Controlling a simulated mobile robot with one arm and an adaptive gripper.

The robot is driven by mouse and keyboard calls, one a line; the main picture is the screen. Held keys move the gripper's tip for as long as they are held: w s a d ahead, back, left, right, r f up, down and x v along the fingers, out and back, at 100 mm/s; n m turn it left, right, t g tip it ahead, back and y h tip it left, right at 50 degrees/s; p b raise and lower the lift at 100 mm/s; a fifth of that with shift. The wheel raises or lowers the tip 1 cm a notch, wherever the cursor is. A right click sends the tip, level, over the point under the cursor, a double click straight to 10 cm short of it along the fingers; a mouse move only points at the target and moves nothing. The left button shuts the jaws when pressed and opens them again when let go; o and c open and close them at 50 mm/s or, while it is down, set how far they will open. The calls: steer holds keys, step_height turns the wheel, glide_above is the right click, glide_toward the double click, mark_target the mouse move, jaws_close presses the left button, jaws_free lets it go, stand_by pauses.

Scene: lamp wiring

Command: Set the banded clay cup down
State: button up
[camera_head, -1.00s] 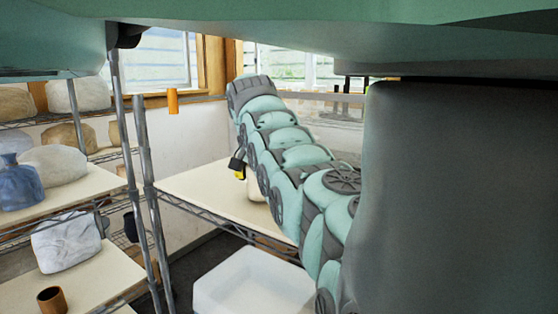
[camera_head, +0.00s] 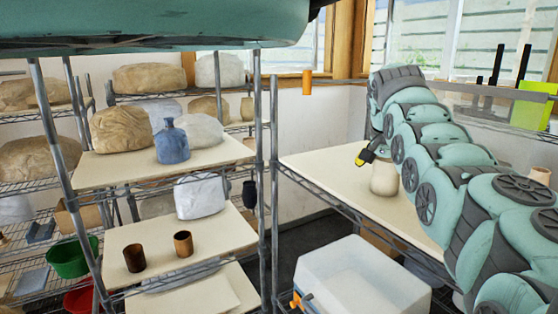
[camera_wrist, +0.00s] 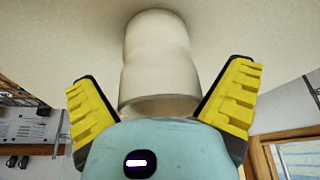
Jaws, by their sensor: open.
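A pale cream clay vessel (camera_head: 384,178) stands upright on the cream table board at right. In the wrist view the same vessel (camera_wrist: 157,55) shows a bulging body and a rim towards me; I cannot make out clear bands on it. My gripper (camera_head: 368,156) is at the vessel's left side in the head view, partly hidden by my arm. In the wrist view my gripper (camera_wrist: 160,97) has its yellow fingers spread wide, one on each side of the vessel, with gaps between. Two brown cups, one darker (camera_head: 135,258) and one lighter (camera_head: 183,243), stand on a left shelf board.
The table board (camera_head: 325,170) left of the vessel is clear. A white tub (camera_head: 360,278) stands below its front edge. The left rack holds a blue bottle (camera_head: 171,142), wrapped clay lumps and a green bowl (camera_head: 72,257). Metal posts (camera_head: 274,190) stand between rack and table.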

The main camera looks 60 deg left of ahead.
steer(key=shift+s+r+b, duration=0.2)
steer(key=shift+r+b, duration=0.3)
steer(key=shift+b, duration=0.65)
steer(key=shift+s+d+r+b, duration=0.15)
steer(key=shift+s+r+b, duration=0.15)
steer(key=shift+r+b, duration=0.4)
steer(key=a+p+v, duration=0.1)
steer(key=p+v, duration=0.1)
steer(key=v, duration=0.7)
steer(key=shift+d+r, duration=0.25)
steer(key=shift+d, duration=0.15)
steer(key=shift+d, duration=0.1)
